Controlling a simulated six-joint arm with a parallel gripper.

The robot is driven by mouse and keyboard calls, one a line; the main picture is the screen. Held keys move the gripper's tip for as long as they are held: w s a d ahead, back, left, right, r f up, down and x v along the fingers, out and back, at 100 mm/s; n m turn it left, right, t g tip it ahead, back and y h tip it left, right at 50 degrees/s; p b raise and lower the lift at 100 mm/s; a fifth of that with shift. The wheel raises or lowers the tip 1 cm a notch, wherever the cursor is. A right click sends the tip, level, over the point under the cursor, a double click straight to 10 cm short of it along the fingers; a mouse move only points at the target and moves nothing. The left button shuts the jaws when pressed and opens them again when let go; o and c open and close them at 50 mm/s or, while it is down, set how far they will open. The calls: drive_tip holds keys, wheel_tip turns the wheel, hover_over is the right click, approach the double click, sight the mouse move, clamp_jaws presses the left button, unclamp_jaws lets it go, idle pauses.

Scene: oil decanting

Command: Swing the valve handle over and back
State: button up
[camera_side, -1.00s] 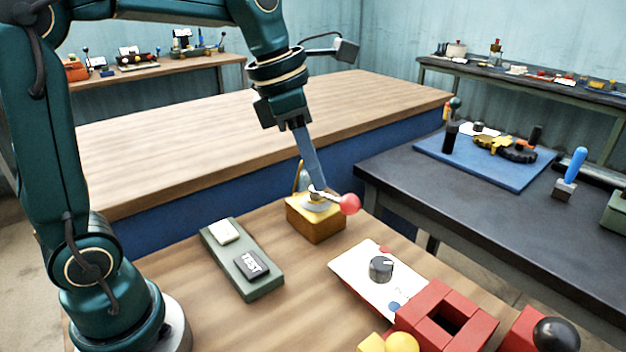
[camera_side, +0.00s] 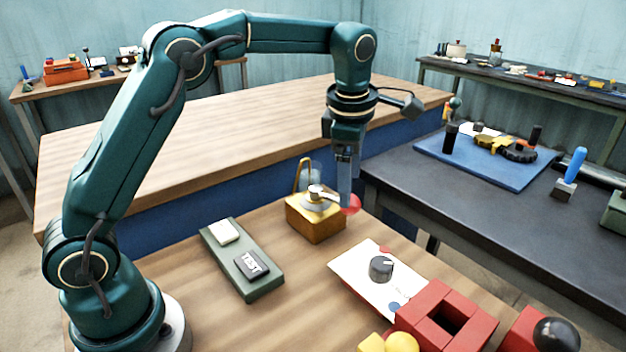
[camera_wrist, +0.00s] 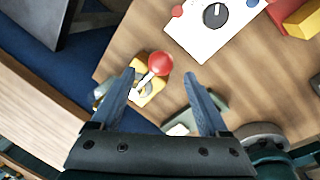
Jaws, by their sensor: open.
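The valve is a yellow block (camera_side: 314,225) with a pale round hub (camera_side: 316,203) on top. Its handle is a short lever ending in a red ball (camera_side: 355,203), pointing right in the side view. My gripper (camera_side: 346,204) points down at the ball, and its fingers partly hide the ball there. In the wrist view my open gripper (camera_wrist: 159,74) has one finger on each side of the red ball (camera_wrist: 160,63), which lies between and slightly beyond the tips. I see no finger touching it. Part of the yellow block (camera_wrist: 152,92) shows there too.
A green switch box (camera_side: 262,286) marked TEST stands left of the valve. A white panel with a grey knob (camera_side: 381,268) and a red block frame (camera_side: 470,320) lie at the front right. A dark bench (camera_side: 480,230) stands to the right.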

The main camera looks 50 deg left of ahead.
sight(337, 198)
drive_tip(key=shift+w+a+f, duration=0.1)
drive_tip(key=shift+w+f, duration=0.05)
drive_tip(key=shift+f, duration=1)
drive_tip(key=shift+w+a+f, duration=0.1)
drive_tip(key=shift+w+f, duration=0.05)
drive_tip(key=shift+f, duration=1)
clamp_jaws()
drive_tip(key=shift+r, duration=0.1)
